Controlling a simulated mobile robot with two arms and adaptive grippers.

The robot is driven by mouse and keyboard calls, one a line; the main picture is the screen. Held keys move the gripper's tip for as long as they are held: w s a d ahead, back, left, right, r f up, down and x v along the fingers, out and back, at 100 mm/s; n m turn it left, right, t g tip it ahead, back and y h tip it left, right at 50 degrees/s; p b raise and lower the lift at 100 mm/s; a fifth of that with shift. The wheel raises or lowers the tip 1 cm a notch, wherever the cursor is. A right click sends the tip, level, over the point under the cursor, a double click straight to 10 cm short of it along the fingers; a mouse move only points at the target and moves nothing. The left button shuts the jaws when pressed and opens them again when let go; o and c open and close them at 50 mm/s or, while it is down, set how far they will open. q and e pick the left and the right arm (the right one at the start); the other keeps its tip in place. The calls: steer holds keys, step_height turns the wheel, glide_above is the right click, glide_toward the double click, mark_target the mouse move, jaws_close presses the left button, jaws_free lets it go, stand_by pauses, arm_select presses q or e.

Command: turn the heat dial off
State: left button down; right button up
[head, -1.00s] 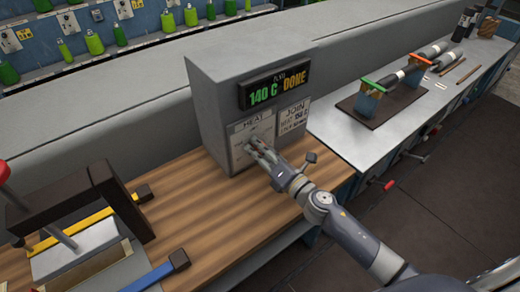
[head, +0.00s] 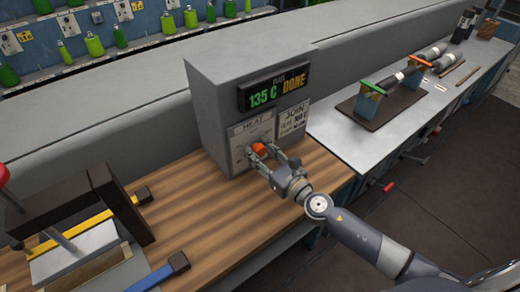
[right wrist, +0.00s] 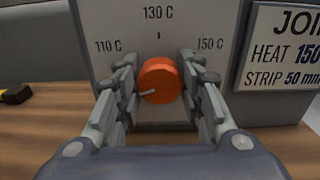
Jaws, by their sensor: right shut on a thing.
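The orange heat dial (head: 259,149) is on the front of the grey control box (head: 212,105). It also shows in the right wrist view (right wrist: 158,75), where its white pointer line points left and slightly down, below the 110 C mark. Marks for 110 C, 130 C and 150 C are printed around it. My right gripper (head: 264,153) is shut on the dial, one finger on its left side and one on its right. The box's display (head: 275,90) reads 135 C and DONE. My left gripper is not in view.
A dark press frame (head: 118,200) with a red handle stands on the wooden bench at the left. A blue bar (head: 155,276) lies near the front edge. A stand with green and orange clamps (head: 385,95) is on the grey counter at right. Bare wood lies between press and box.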

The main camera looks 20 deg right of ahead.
steer(key=shift+w+d+r+n, duration=0.1)
steer(key=shift+w+r+n, duration=0.1)
steer(key=shift+r+n, duration=0.55)
steer(key=shift+f+n, duration=0.15)
steer(key=shift+n, duration=0.1)
steer(key=o, duration=0.9)
steer(key=shift+o, duration=0.8)
steer(key=shift+s+f, duration=0.15)
steer(key=shift+f, duration=0.1)
steer(key=shift+s+f, duration=0.2)
steer(key=shift+s, duration=0.2)
steer(key=v, duration=1.1)
steer(key=shift+r, duration=0.35)
